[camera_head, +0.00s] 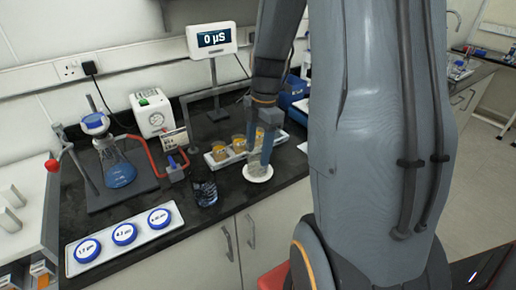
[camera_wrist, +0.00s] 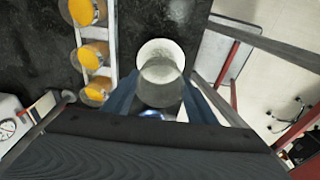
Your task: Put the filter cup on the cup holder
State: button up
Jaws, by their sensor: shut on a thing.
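My gripper (camera_head: 260,150) is shut on a clear, greyish filter cup (camera_head: 258,166) near the front edge of the dark bench. The cup is upright or nearly so. In the wrist view the filter cup (camera_wrist: 160,86) sits between the blue fingers of my gripper (camera_wrist: 158,97). A white round piece (camera_head: 257,179), which looks like the cup holder, lies directly below the cup in the head view. In the wrist view this white round piece (camera_wrist: 160,45) shows partly behind the cup, offset toward the top. I cannot tell whether cup and holder touch.
A white tray (camera_head: 213,161) with three amber-filled cups stands just left of the cup. Farther left are a flask with blue liquid (camera_head: 119,172), a white pump (camera_head: 153,112) and a tray of blue-rimmed round boxes (camera_head: 124,234).

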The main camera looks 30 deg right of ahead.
jog(key=shift+f, duration=0.1)
jog(key=o, duration=1.4)
jog(key=shift+c, duration=0.2)
notch_tip(320, 180, up, 12)
jog(key=d+b, duration=0.1)
jog(key=b, duration=0.2)
jog(key=shift+d, duration=0.25)
